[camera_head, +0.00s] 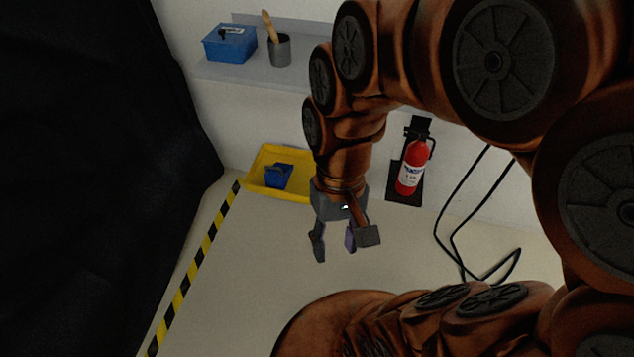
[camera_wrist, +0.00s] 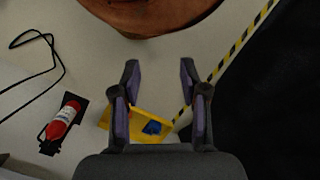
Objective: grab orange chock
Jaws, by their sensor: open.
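No orange chock shows in either view. My gripper (camera_head: 335,252) hangs above the pale floor in the head view, pointing down with its fingers apart. In the wrist view my gripper (camera_wrist: 158,72) is open, and nothing is between its fingertips but floor. A yellow tray (camera_head: 299,196) on the floor by the wall holds a blue block-like thing (camera_head: 278,176). The tray also shows in the wrist view (camera_wrist: 150,138), partly hidden behind the fingers. A large black cover (camera_head: 90,180) fills the left of the head view and hides what is under it.
A red fire extinguisher (camera_head: 411,168) is by the wall, with a looped black cable (camera_head: 452,240) to its right. A wall shelf (camera_head: 300,78) bears a blue box (camera_head: 229,45) and a grey cup (camera_head: 280,52). Black-and-yellow tape (camera_head: 197,265) runs along the floor beside the cover.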

